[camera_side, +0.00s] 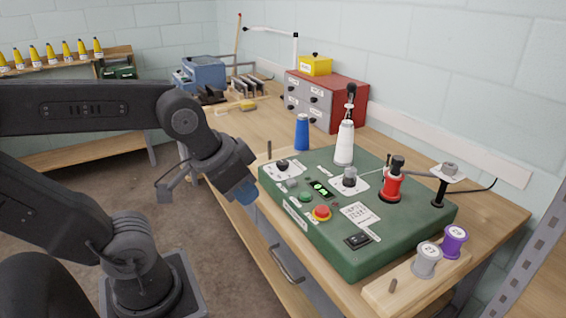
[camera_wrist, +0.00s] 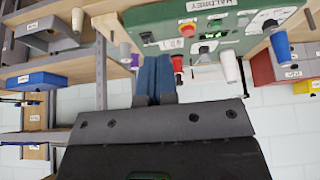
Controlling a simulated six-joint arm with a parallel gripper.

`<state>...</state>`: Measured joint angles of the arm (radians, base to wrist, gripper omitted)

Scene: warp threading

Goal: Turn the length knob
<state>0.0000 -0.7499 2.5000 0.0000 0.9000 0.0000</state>
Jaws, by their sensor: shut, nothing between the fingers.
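The green machine box (camera_side: 300,225) sits on the wooden bench and carries two dark knobs on white dial plates. One knob (camera_side: 283,165) is at its back left corner; the other knob (camera_side: 350,177) is near its middle, by the white cone. Their labels are too small to read, so I cannot tell which is the length knob. My gripper (camera_side: 246,192) is off the box's left edge, apart from it, with blue fingertips. In the wrist view my gripper (camera_wrist: 153,75) has its two blue fingers together, with nothing between them, and the box (camera_wrist: 150,43) lies beyond at the top.
A red button (camera_side: 321,212), green button (camera_side: 306,195) and rocker switch (camera_side: 358,240) are on the box. A white cone (camera_side: 344,145), red spool (camera_side: 392,185) and guide post (camera_side: 440,190) stand up from it. A blue spool (camera_side: 302,132) stands behind; grey (camera_side: 426,262) and purple (camera_side: 454,240) spools stand in front.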

